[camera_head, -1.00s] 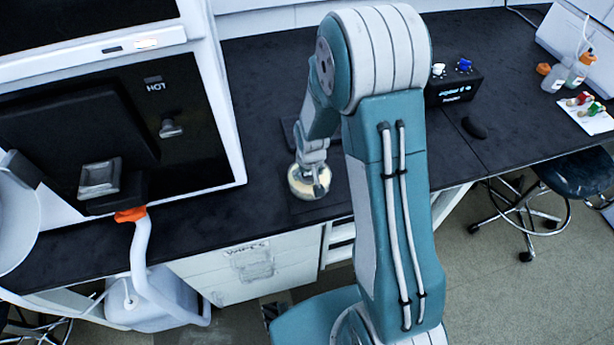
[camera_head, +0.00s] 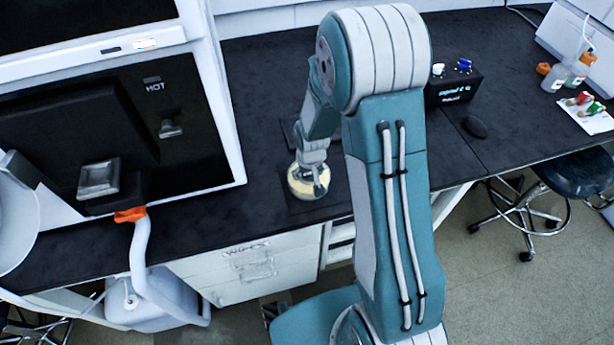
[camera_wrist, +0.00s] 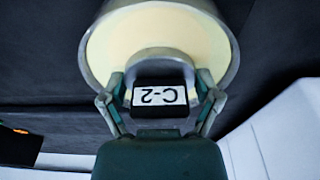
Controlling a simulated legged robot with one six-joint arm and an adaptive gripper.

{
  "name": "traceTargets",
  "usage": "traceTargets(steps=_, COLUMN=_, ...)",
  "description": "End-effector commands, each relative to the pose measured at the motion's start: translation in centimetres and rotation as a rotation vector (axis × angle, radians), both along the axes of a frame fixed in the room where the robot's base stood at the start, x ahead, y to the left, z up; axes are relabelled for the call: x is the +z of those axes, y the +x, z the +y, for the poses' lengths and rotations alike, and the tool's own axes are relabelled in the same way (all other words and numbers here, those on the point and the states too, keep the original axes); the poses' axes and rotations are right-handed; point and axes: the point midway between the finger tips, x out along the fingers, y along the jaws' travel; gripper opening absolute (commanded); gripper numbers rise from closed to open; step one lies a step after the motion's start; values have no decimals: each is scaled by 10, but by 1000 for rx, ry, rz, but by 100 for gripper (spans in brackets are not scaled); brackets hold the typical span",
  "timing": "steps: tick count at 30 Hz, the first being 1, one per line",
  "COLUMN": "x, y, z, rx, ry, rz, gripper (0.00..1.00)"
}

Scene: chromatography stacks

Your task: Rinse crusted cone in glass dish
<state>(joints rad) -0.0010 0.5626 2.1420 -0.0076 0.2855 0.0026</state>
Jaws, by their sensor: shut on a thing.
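A glass dish (camera_head: 296,190) holding pale yellow liquid stands on the dark bench near its front edge. It also shows in the wrist view (camera_wrist: 105,45), filling the upper middle. My gripper (camera_head: 313,180) is at the dish in the head view. In the wrist view my gripper (camera_wrist: 160,88) is shut on a grey metal cone (camera_wrist: 160,65) with a dark block marked "C-2". The cone is over or in the dish; I cannot tell how deep it sits. Any crust on the cone is not visible.
A large instrument marked HOT (camera_head: 150,120) stands left of the dish. A small black box with knobs (camera_head: 453,85), a dark mouse-like object (camera_head: 474,127) and bottles (camera_head: 578,68) are to the right. A stool (camera_head: 575,175) stands beyond the bench edge.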

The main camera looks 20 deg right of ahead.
Motion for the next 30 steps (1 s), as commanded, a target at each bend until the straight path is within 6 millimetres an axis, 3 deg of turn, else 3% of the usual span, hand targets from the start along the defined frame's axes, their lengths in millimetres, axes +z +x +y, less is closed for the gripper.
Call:
traceTargets(steps=15, x=1, y=0, z=0, rx=0, ry=0, rz=-1, gripper=22)
traceTargets(steps=30, x=31, y=1, z=0, rx=0, ry=0, rz=-2, gripper=22)
